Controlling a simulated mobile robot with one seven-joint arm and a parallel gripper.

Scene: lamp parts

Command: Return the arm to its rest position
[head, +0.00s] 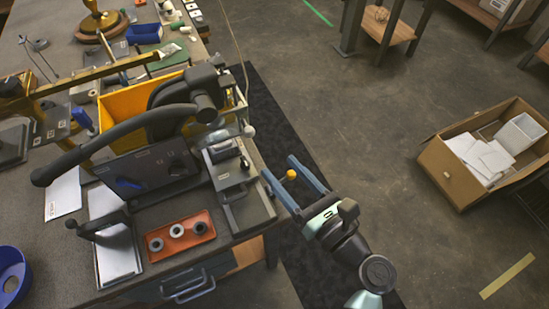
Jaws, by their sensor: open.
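My gripper (278,165) is in the head view just right of the workbench's right edge, over the dark floor mat. Its two blue-grey fingers are spread apart and point up and left in the picture. A small yellow ball (291,174) shows between the fingers. I cannot tell whether it touches them or what it is fixed to. My arm comes in from the bottom of the picture.
The workbench (60,225) fills the left, with a grey press-like fixture (238,180), an orange tray (180,232) of rings and a yellow bin (125,100) near its edge. A cardboard box (450,175) stands at right. Open floor (400,125) lies between.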

